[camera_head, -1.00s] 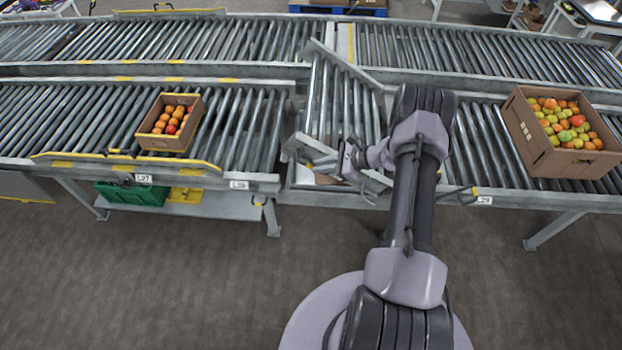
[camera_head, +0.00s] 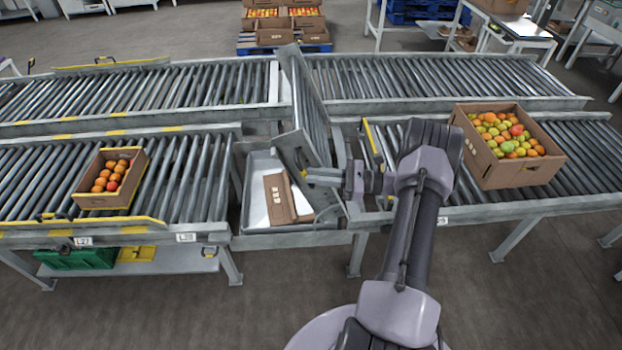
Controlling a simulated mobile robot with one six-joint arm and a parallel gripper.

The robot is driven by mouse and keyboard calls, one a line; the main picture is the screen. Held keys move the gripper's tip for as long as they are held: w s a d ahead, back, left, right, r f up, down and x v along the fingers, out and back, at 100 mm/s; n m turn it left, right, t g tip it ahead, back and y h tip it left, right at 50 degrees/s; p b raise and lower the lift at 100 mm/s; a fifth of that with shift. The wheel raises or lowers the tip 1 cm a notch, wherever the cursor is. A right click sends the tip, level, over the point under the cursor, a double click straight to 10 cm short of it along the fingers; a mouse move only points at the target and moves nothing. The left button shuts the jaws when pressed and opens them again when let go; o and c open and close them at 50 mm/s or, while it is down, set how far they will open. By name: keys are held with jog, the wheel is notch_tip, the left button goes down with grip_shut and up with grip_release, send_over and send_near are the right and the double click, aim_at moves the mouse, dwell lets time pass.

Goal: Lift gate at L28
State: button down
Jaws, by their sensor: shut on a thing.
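The gate is a hinged section of rollers (camera_head: 307,95) in the near conveyor, just right of the L28 label (camera_head: 186,237). It stands raised at a steep tilt, its top leaning left toward the far conveyor line. My gripper (camera_head: 318,176) is shut on the gate at its lower near part; the exact grip is small and partly hidden. Below the gate the gap is open and shows a pale metal tray (camera_head: 257,222) with a brown cardboard piece (camera_head: 280,197) in it.
A box of orange tomatoes (camera_head: 82,201) sits on the left rollers, and a larger box of mixed tomatoes (camera_head: 487,169) on the right rollers. A green crate (camera_head: 75,259) is on the shelf below left. Floor in front is clear.

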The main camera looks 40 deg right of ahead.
jog(key=shift+s+d, duration=0.15)
jog(key=c, duration=1.5)
grip_release()
jog(key=shift+o, duration=0.2)
jog(key=shift+d, duration=0.1)
jog(key=p+v, duration=0.2)
jog(key=v, duration=1.5)
jog(key=shift+f, duration=0.15)
jog(key=shift+s, duration=0.15)
